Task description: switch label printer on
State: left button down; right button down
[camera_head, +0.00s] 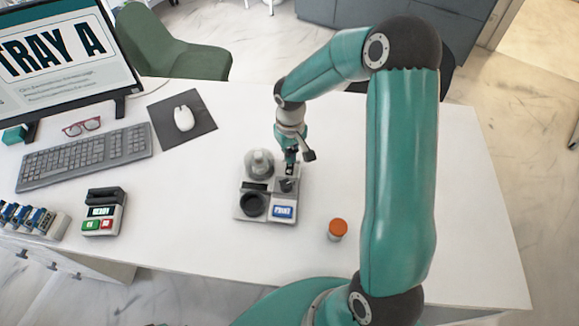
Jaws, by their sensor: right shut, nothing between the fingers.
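The device that I take for the label printer (265,219) is a grey unit on the white desk. It carries a blue panel reading PRINT (283,212), a dark round opening (253,205), a small dark knob or switch (287,185) and a clear dome at its back left. My right gripper (290,170) is shut and empty, pointing down over the back right part of the unit, close to the knob. I cannot tell whether it touches the knob. My left gripper is not in view.
A small terminal (104,211) with green and red buttons, a keyboard (85,158), glasses (82,126), a mouse (184,118) and a monitor (62,55) are at the left. The desk's right side (465,210) is clear.

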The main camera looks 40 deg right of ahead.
jog(key=shift+f+b, duration=0.7)
jog(key=shift+f, duration=0.05)
jog(key=shift+r, duration=0.2)
jog(key=shift+r+p, duration=2.25)
jog(key=shift+r, duration=1.15)
